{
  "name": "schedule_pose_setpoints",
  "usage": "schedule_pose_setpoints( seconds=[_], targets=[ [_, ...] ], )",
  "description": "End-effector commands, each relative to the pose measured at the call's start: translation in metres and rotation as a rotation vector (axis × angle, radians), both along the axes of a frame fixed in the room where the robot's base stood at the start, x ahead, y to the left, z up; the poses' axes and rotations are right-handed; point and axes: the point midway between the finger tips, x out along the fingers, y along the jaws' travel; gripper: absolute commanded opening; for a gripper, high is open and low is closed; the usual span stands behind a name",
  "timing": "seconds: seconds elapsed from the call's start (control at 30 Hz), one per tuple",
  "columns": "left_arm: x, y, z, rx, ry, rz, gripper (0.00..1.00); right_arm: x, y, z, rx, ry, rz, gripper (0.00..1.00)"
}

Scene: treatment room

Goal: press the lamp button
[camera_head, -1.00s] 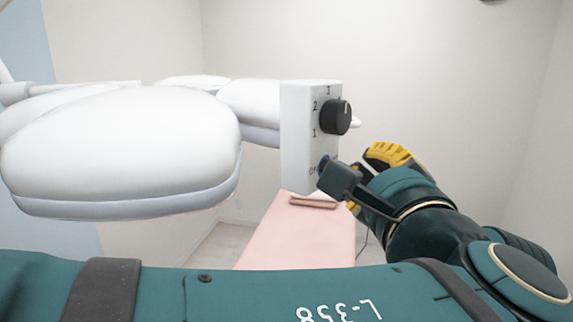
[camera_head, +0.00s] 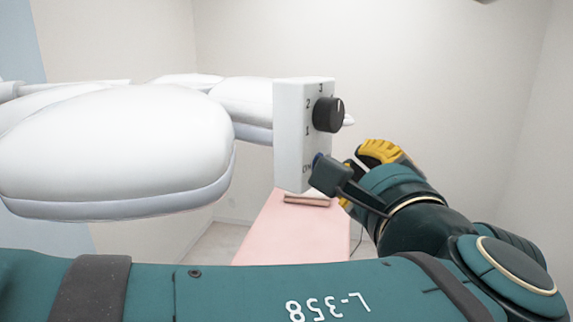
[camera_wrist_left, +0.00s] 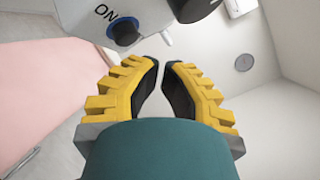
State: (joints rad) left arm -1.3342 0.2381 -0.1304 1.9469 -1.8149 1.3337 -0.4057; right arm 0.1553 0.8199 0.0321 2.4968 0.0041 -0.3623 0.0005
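The lamp's white control box (camera_head: 291,130) hangs in the middle of the head view, with a black knob (camera_head: 328,114) and the marks 1, 2 and 3. A dark button with a blue ring (camera_wrist_left: 123,32) sits below the ON label in the left wrist view. In the head view my wrist hardware largely covers it. My left gripper (camera_wrist_left: 161,63) has its fingertips almost together with nothing between them, just below and right of the button in the wrist view, apart from it. In the head view its yellow fingers (camera_head: 382,152) are right of the box, partly hidden. My right gripper is not seen.
Large white lamp heads (camera_head: 110,145) fill the left of the head view, beside the box. A pink treatment bed (camera_head: 290,235) lies below, with a small brownish item (camera_head: 307,200) on it. The space right of my gripper, towards the wall, is free.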

Motion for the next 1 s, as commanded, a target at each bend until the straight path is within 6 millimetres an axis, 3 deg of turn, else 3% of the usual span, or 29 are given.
schedule_pose_setpoints(
  seconds=[1.0],
  targets=[
    [0.0061,0.0068,0.0000,0.000,0.000,0.000,0.00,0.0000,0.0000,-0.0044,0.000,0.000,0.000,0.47]
  ],
)
